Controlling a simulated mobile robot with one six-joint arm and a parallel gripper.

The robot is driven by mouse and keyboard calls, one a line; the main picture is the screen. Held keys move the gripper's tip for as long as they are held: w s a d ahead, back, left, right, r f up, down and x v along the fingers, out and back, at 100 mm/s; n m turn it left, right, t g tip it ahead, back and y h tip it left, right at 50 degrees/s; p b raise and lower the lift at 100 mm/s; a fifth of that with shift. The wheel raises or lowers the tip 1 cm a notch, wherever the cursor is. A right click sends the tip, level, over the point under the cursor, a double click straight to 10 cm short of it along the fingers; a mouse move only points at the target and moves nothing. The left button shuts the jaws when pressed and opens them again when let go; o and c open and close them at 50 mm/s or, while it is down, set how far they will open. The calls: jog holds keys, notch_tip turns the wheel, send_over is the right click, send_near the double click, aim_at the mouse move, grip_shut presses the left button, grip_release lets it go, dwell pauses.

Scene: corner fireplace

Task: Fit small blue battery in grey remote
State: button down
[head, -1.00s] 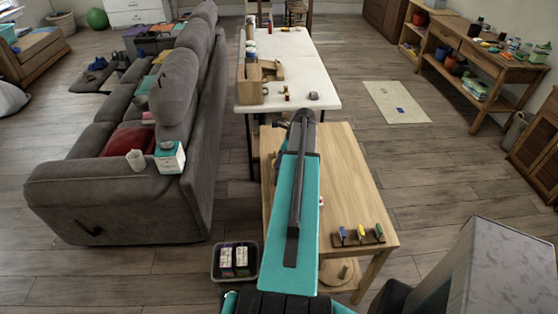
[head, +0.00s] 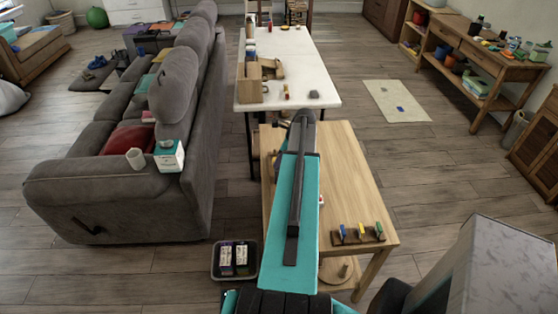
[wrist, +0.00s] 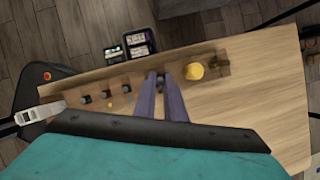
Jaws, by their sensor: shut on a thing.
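My gripper (wrist: 160,80) is over the wooden bench (wrist: 250,85) in the wrist view, its two long fingers close together. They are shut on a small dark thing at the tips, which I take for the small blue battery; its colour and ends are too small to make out. In the head view my teal arm hides the gripper and the middle of the bench. I cannot make out the grey remote with certainty. A small grey object (head: 314,94) lies on the white table (head: 305,60), but it is too small to identify.
A dark rack (head: 358,236) with blue, yellow and green pieces stands at the bench's near right. A yellow round thing (wrist: 194,71) is right of my fingers. A tray (head: 214,262) of boxes sits on the floor, left of the bench.

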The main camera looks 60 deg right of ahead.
jog(key=c, duration=1.7)
grip_release()
jog(key=shift+c, duration=0.2)
jog(key=shift+f, duration=0.1)
jog(key=shift+s, duration=0.1)
jog(key=b+v, duration=0.4)
jog(key=v, duration=1)
